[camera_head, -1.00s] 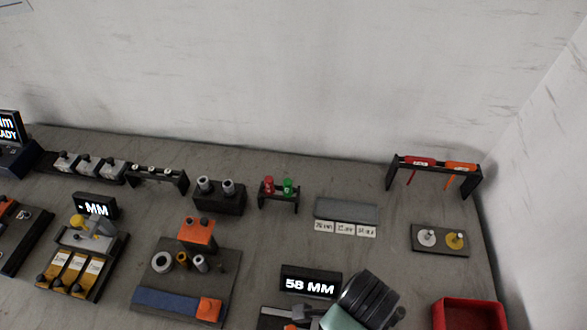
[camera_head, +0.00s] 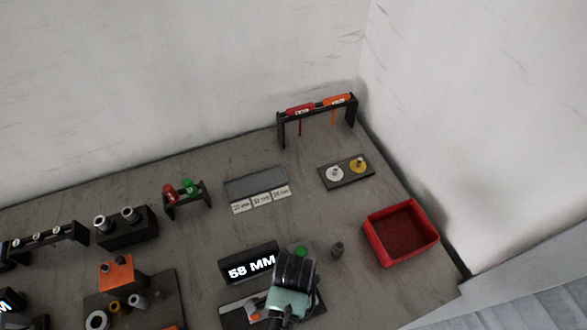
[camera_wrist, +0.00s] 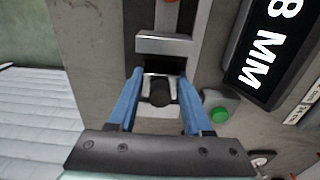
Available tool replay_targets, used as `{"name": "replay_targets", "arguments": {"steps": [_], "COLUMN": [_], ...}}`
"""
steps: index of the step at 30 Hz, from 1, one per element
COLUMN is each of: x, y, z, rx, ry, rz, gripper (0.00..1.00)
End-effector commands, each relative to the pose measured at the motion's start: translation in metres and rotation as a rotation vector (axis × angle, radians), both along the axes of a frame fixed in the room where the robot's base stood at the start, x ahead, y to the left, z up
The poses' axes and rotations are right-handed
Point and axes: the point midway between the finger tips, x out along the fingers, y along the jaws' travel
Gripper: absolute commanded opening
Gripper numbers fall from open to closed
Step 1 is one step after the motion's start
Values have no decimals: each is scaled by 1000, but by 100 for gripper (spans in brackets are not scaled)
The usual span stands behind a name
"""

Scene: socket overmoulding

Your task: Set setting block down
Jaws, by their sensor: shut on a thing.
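A dark round knob (camera_wrist: 160,92) shows between the fingers. In the head view my wrist covers the block and the fingertips. The fixture (camera_head: 232,316) lies in front of the display reading 58 MM (camera_head: 249,263).
A green button (camera_head: 301,251) is close to my right finger in the wrist view. A grey bar with label cards (camera_head: 256,185) lies behind.

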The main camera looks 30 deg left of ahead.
Motion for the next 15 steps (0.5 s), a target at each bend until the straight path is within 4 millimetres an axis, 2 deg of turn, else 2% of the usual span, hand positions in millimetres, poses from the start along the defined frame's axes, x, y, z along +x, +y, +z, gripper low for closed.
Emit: {"name": "replay_targets", "arguments": {"steps": [10, 11, 15], "x": [1, 0, 1], "y": [0, 0, 0], "z": [-3, -4, -3], "rx": [1, 0, 1], "ry": [-2, -1, -2], "rz": [0, 0, 0], "gripper": [0, 52, 77]}}
